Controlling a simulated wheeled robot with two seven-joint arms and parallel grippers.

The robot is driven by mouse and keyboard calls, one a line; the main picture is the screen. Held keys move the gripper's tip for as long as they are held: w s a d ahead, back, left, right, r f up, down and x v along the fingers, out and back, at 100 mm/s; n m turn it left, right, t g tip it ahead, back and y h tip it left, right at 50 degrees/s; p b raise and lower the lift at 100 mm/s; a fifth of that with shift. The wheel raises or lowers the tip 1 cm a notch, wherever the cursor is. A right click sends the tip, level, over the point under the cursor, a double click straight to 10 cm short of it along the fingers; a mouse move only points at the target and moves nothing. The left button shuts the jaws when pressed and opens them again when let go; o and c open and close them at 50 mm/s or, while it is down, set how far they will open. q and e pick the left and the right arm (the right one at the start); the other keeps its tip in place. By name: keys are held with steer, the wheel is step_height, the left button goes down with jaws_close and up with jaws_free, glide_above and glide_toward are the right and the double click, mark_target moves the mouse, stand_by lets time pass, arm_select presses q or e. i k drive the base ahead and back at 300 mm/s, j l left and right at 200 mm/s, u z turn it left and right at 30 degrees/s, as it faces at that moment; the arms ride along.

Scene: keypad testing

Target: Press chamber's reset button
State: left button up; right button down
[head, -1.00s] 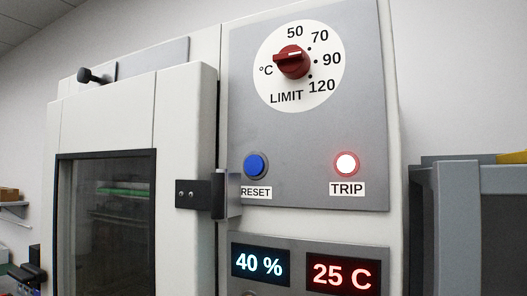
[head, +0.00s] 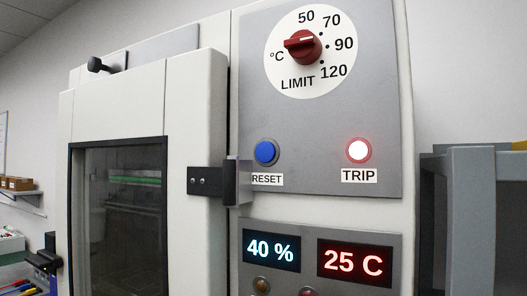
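The blue reset button (head: 266,152) sits in a dark ring on the grey panel (head: 320,115) of the chamber (head: 200,110), in the head view. Its RESET label (head: 268,179) is just below; the label's left end is partly covered by the bracket on the door's right edge. To the right, the TRIP lamp (head: 358,150) glows white with a red rim. The red LIMIT knob (head: 303,47) is above. The displays read 40 % (head: 272,249) and 25 C (head: 354,263). Neither of my grippers shows in the head view, and nothing touches the button.
A black bracket with a grey plate (head: 238,181) projects close to the button's lower left. The chamber's windowed door (head: 118,225) is left of it. A grey cabinet or rack (head: 470,215) stands at right. Shelving with boxes (head: 18,184) is at far left.

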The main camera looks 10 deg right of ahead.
mark_target(265, 153)
steer(key=k+j+z, duration=0.15)
steer(key=j, duration=0.25)
steer(key=j+z, duration=0.15)
steer(key=j, duration=0.2)
steer(key=k+j+z, duration=0.15)
steer(key=j, duration=0.2)
steer(key=k+j+z, duration=0.1)
steer(key=j, duration=0.25)
steer(key=k+j+z, duration=0.15)
steer(key=j, duration=0.2)
